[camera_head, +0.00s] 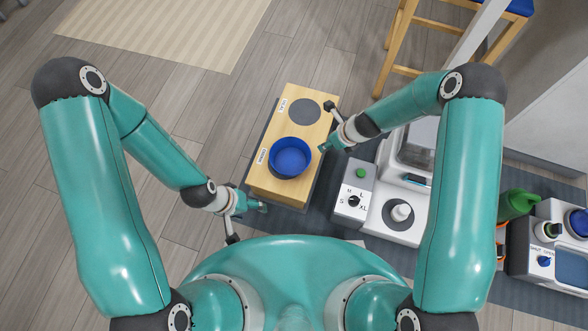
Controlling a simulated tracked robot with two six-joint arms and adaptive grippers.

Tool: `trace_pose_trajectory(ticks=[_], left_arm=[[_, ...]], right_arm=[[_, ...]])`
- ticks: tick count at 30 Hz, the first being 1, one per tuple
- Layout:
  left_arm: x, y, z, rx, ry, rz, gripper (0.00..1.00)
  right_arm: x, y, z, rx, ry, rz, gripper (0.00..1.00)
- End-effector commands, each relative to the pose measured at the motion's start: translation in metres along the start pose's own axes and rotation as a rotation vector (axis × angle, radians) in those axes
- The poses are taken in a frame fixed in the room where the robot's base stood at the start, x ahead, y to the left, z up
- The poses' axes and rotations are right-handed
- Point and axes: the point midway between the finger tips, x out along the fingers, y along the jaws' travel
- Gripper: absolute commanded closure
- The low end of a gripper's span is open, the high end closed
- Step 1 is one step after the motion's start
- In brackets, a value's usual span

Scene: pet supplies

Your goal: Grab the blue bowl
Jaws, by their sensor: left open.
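The blue bowl (291,158) sits upright on the near half of a light wooden stand (268,190). Its open top faces me and it looks empty. My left gripper (248,222) is open and empty, just off the stand's near left corner, below and left of the bowl and apart from it. My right gripper (327,128) is open with its fingers spread, at the stand's right edge, above and right of the bowl. One of its fingertips is close to the bowl's right rim; I cannot tell its height, but no contact shows.
A dark round spot (305,111) lies bare on the stand's far half. A white machine with a knob (355,201) stands close to the right. A green bottle (516,204) is further right. A wooden stool (400,50) stands behind. The floor left of the stand is clear.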

Motion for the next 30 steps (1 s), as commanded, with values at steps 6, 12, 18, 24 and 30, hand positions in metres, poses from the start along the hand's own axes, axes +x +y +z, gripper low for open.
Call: trace_pose_trajectory(ticks=[6, 12, 18, 24, 30], left_arm=[[0.026, -0.009, -0.001, 0.0, 0.001, 0.0, 0.34], [0.034, -0.012, -0.001, 0.0, 0.001, 0.0, 0.34], [0.04, -0.014, -0.001, 0.0, 0.001, 0.0, 0.34], [0.045, -0.016, -0.001, 0.0, 0.001, 0.0, 0.34], [0.048, -0.017, -0.001, 0.0, 0.001, 0.0, 0.34]], right_arm=[[0.031, -0.014, 0.013, 0.242, -0.04, 0.006, 0.66], [0.061, -0.014, 0.014, 0.262, -0.041, 0.007, 0.66], [0.104, -0.015, 0.016, 0.26, -0.041, 0.006, 0.66], [0.134, -0.015, 0.018, 0.26, -0.042, 0.005, 0.66], [0.144, -0.016, 0.017, 0.261, -0.042, 0.005, 0.66]])
